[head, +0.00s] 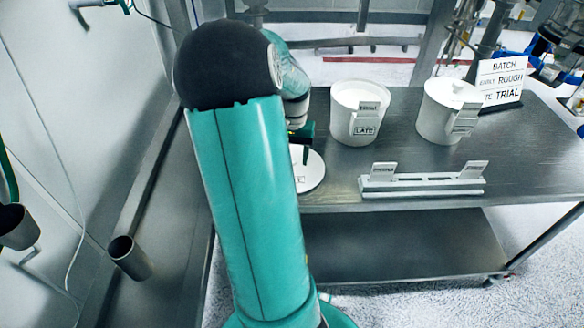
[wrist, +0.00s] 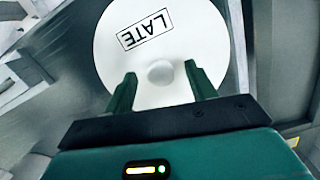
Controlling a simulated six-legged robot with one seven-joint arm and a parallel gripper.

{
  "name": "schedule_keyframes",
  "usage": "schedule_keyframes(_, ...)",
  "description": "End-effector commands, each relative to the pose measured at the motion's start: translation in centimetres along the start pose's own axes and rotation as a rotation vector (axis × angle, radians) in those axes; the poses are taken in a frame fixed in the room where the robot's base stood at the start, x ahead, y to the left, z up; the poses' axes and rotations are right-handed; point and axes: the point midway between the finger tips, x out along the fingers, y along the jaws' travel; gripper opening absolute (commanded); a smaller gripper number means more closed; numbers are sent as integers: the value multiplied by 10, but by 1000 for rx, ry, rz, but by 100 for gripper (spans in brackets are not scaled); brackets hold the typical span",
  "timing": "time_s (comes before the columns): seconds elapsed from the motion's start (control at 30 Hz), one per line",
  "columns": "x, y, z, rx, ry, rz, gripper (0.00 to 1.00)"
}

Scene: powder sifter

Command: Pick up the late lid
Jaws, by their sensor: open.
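The late lid (wrist: 115,60) is a round white disc with a knob (wrist: 161,73) at its middle and a "LATE" label. In the head view the lid (head: 312,176) lies flat on the metal table, partly hidden behind my arm. My gripper (wrist: 161,75) is open in the wrist view, with its two green fingers over the lid, one to each side of the knob. I cannot tell how high the fingertips are above the lid. In the head view my gripper (head: 303,150) is mostly hidden, with a dark green finger showing at the lid.
A white tub (head: 345,103) labelled "LATE" stands open behind the lid. A lidded white tub (head: 432,120) stands to its right. A white rack (head: 420,187) with small tags lies near the table's front edge. A sign (head: 502,80) stands at the back right. The right tabletop (head: 540,135) is clear.

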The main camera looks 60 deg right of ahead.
Motion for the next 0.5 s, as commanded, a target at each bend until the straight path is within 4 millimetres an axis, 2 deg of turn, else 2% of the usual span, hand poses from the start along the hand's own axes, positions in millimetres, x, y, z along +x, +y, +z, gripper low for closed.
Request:
schedule_keyframes(0.2,1,0,0,0,1,-1,56)
schedule_keyframes(0.27,1,0,0,0,1,-1,46)
schedule_keyframes(0.5,1,0,0,0,1,-1,0)
